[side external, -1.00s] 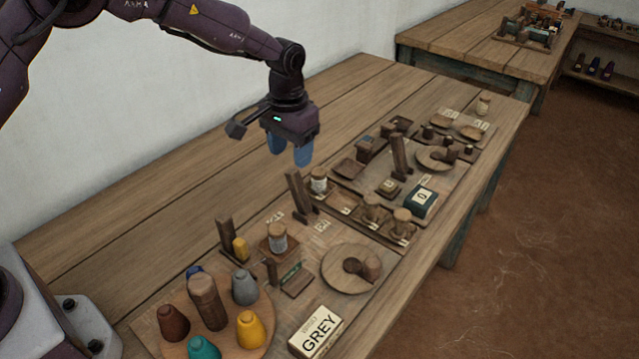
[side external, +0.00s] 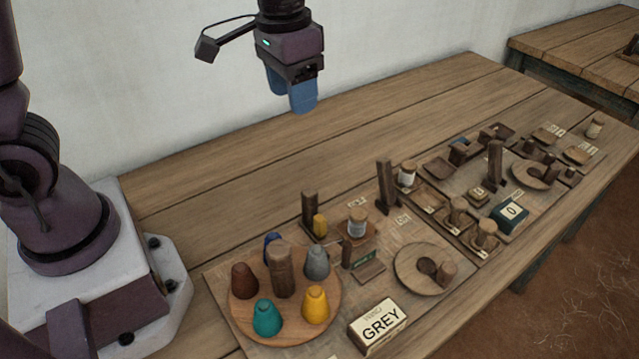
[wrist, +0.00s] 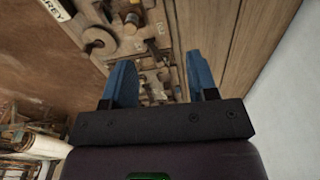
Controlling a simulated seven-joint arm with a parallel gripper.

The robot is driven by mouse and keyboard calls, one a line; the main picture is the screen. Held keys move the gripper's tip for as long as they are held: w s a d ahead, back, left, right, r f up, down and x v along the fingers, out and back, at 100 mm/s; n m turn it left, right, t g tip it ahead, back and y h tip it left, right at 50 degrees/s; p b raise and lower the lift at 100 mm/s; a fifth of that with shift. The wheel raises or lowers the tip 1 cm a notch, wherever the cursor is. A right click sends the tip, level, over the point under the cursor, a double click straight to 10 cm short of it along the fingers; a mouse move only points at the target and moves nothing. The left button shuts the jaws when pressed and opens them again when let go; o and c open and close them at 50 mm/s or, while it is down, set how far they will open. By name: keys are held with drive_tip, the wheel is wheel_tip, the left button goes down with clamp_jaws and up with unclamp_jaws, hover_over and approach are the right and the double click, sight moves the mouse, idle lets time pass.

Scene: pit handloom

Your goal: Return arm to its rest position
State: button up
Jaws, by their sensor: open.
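My gripper (side external: 291,98) hangs above the back part of the wooden table (side external: 190,180) in the side external view, with its blue fingers pointing down. It is well clear of the table top and of everything on it. In the wrist view my gripper (wrist: 161,85) shows two blue fingers spread apart with nothing between them. My base stands at the left end of the table.
A round tray (side external: 240,317) holds several coloured cones around a wooden post. A box marked GREY (side external: 378,327), a round wooden dish (side external: 405,268) and a dark box marked 0 (side external: 510,215) sit on the boards. The table's back strip is bare.

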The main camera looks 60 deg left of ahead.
drive_tip(key=s+a+r+t, duration=0.1)
drive_tip(key=s+r+t, duration=0.1)
drive_tip(key=s+r, duration=0.2)
drive_tip(key=s+a+r+t, duration=0.1)
drive_tip(key=s+r, duration=0.3)
drive_tip(key=s, duration=0.6)
drive_tip(key=shift+s+a+n+t, duration=0.15)
drive_tip(key=shift+a+n+t, duration=0.15)
drive_tip(key=shift+t, duration=0.6)
